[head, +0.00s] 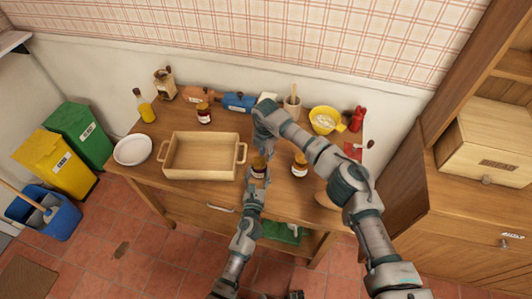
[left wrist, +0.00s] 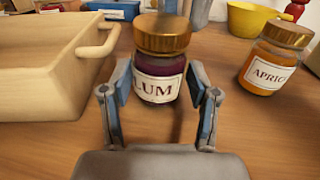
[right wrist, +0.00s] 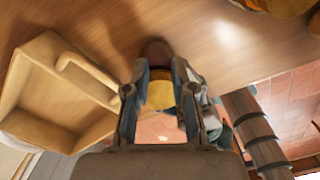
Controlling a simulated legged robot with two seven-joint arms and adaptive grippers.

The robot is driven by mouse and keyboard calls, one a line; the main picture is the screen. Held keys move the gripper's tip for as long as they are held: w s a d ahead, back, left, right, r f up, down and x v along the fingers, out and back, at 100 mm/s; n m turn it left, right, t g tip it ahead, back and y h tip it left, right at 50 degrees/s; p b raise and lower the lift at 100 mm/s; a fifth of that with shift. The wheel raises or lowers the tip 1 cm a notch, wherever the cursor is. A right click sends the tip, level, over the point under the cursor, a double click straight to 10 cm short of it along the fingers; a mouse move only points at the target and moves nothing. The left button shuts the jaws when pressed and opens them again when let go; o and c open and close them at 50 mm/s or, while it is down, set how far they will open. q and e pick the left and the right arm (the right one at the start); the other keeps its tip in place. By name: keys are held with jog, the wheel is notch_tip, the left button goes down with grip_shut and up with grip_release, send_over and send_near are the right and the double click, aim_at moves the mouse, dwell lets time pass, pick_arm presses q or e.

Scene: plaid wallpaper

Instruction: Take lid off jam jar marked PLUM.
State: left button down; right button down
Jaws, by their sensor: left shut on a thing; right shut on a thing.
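The PLUM jam jar (head: 258,172) stands at the table's front, dark purple with a white label and gold lid. In the left wrist view the jar (left wrist: 158,80) is upright between the fingers of my left gripper (left wrist: 160,100), which is shut on its body. Its gold lid (left wrist: 163,34) sits at the jar's top; I cannot tell whether it is loose. My right gripper (head: 262,150) reaches down from above. In the right wrist view the gold lid (right wrist: 160,95) is between the fingers of my right gripper (right wrist: 160,100), shut on it.
An apricot jar (left wrist: 268,60) stands to the right, and another jar (head: 204,113) farther back. A wooden tray (head: 202,176) is close on the left. A yellow bowl (head: 326,118), a blue box (head: 238,101) and a red mill (head: 357,119) stand along the back.

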pick_arm(q)
jog(key=shift+w+d+r, duration=0.1)
jog(key=shift+w+d, duration=0.1)
jog(key=shift+d, duration=0.05)
pick_arm(e)
jog(key=shift+s+d+f, duration=0.25)
jog(key=shift+s+f, duration=0.2)
jog(key=shift+a, duration=0.1)
jog(key=c, duration=1)
grip_release()
pick_arm(q)
jog(key=shift+d, duration=0.1)
pick_arm(e)
jog(key=shift+w, duration=0.1)
jog(key=shift+w+r, duration=0.15)
jog(key=shift+w, duration=0.05)
